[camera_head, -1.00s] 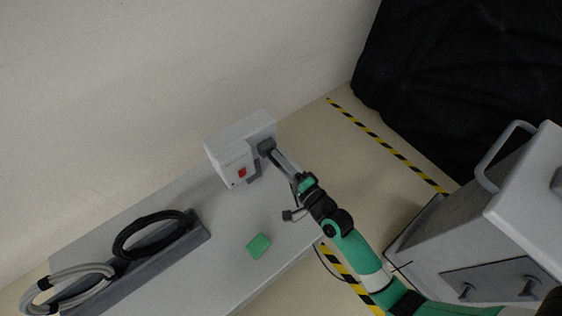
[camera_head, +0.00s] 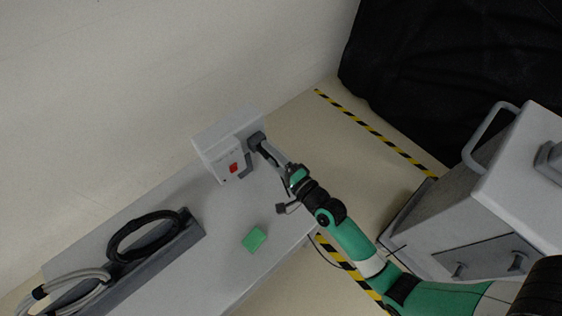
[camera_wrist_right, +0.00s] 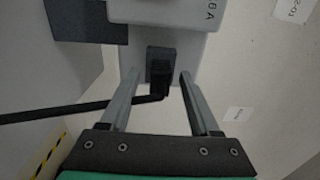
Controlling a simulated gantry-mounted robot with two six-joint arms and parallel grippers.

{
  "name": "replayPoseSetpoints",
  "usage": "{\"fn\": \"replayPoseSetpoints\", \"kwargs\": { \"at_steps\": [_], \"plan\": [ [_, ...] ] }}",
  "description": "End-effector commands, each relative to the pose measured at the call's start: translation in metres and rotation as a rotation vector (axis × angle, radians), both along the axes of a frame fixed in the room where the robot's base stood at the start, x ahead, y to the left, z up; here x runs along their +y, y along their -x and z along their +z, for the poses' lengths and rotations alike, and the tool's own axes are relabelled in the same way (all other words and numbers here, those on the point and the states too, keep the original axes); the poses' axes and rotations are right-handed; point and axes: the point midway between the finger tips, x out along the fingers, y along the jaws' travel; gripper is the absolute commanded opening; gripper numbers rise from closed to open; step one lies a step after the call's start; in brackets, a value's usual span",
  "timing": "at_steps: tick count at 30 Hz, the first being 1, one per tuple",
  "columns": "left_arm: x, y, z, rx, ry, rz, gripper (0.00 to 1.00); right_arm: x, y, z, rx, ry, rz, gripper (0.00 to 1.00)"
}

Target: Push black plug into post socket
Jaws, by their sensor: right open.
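The post (camera_head: 215,150) is a white box with a red switch, standing at the far end of the grey cart top. My right gripper (camera_head: 261,146) reaches it from the lower right. In the right wrist view, the black plug (camera_wrist_right: 160,66) sits against the post's face (camera_wrist_right: 205,50), with its cable bending off to the left. It covers the socket, so its depth there is hard to tell. My right gripper (camera_wrist_right: 160,76) is open, one finger on each side of the plug, with narrow gaps. My left gripper is out of view.
A green block (camera_head: 254,239) lies on the cart top (camera_head: 225,215). Black hose (camera_head: 125,245) and grey hose (camera_head: 85,290) hang on a rack at lower left. A white cart (camera_head: 480,190) stands at right, below a black curtain (camera_head: 450,70). Striped floor tape (camera_head: 375,135) runs between.

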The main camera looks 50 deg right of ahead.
Motion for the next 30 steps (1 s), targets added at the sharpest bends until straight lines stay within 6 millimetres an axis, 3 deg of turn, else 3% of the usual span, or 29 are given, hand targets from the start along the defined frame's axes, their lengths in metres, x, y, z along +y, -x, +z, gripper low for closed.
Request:
{"fn": "replayPoseSetpoints", "kwargs": {
  "at_steps": [9, 13, 18, 30],
  "plan": [
    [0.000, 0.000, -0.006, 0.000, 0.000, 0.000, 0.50, 0.009, 0.072, -0.003, 0.002, -0.001, -0.002, 0.63],
    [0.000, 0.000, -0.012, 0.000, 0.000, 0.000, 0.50, 0.013, 0.094, -0.003, 0.001, 0.000, -0.001, 0.63],
    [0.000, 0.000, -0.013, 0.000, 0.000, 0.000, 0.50, 0.014, 0.105, 0.000, -0.001, 0.000, -0.001, 0.63],
    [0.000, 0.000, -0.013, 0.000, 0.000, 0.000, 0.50, 0.014, 0.105, 0.001, -0.001, 0.000, 0.000, 0.63]
  ]
}}
